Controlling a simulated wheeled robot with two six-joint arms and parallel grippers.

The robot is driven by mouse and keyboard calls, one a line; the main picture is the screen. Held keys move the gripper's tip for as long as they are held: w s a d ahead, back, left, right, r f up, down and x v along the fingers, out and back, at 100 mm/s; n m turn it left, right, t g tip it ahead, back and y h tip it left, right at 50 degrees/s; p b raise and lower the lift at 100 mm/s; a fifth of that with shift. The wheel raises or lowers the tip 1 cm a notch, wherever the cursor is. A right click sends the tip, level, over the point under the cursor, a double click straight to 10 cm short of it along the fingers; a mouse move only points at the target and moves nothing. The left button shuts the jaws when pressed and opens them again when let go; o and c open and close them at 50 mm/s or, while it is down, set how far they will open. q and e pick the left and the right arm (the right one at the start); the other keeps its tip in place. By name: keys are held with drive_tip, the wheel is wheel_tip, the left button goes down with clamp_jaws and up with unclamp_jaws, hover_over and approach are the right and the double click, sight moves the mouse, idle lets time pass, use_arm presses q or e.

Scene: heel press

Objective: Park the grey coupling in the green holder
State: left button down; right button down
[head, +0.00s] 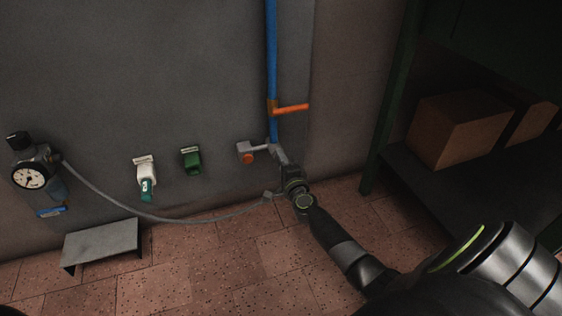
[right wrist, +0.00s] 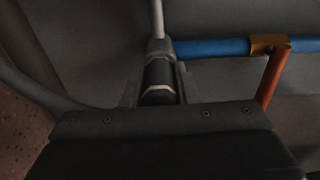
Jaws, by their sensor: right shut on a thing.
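My right gripper (head: 279,153) is at the wall beside the foot of the blue pipe. In the right wrist view my right gripper (right wrist: 158,82) is shut on the grey coupling (right wrist: 158,76), a dark grey cylinder with a lighter band. A thin grey stem runs from its far end; I cannot tell whether they are joined. The coupling is mostly hidden by the gripper in the head view. The green holder (head: 191,160) is on the wall to the left of the gripper and looks empty. My left gripper is out of view.
A white holder (head: 145,170) with a teal piece is left of the green one. A grey hose (head: 180,221) sags from the gauge unit (head: 30,177) towards my right gripper. The blue pipe (head: 271,60) has an orange handle (head: 291,107). A shelf with boxes (head: 460,128) stands right.

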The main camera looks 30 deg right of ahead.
drive_tip(key=shift+p+v, duration=0.9)
drive_tip(key=shift+v, duration=2.1)
drive_tip(key=shift+s+a, duration=0.15)
